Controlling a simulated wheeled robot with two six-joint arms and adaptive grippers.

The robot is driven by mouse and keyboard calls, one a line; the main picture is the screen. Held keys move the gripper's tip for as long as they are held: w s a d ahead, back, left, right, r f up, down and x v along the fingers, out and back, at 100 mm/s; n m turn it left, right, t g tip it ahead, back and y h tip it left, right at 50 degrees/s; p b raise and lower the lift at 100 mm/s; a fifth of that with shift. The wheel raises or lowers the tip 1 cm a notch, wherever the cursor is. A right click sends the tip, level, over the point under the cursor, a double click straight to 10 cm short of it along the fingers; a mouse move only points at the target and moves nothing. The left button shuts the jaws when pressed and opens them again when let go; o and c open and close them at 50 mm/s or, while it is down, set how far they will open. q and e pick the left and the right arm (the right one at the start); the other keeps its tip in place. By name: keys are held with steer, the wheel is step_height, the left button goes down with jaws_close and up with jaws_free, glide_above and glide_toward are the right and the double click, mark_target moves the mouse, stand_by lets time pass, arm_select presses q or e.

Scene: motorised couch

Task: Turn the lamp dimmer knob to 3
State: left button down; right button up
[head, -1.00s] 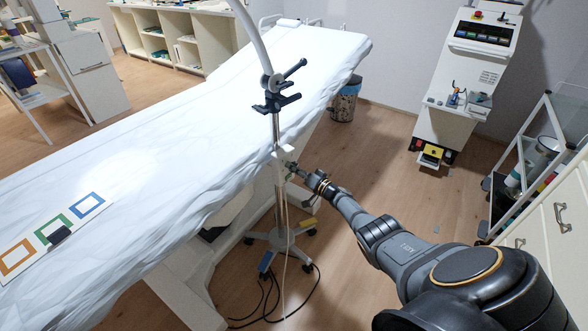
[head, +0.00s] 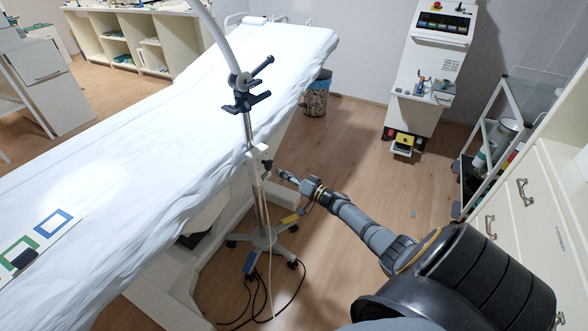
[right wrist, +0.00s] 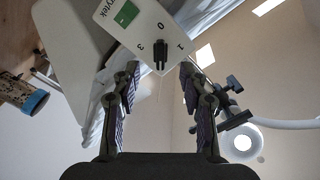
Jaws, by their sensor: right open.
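The lamp dimmer is a small white box (head: 256,163) on the lamp pole (head: 259,205) in the head view. In the right wrist view the dimmer's white face (right wrist: 140,22) carries the marks 3, 0 and 1 and a green patch. Its black knob (right wrist: 160,52) lies by the 0; I cannot tell for certain where it points. My right gripper (head: 283,174) is just right of the box, with a small gap. The right wrist view shows my right gripper (right wrist: 161,72) open and empty, with the knob between and beyond its fingertips. My left gripper is not in view.
The white-covered couch (head: 150,125) lies left of the pole. The lamp's wheeled base (head: 263,238) and loose black cables are below. A machine (head: 430,70) and a shelf cart (head: 497,135) stand at the right. The floor between is mostly clear.

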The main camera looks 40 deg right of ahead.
steer(key=shift+v, duration=2.2)
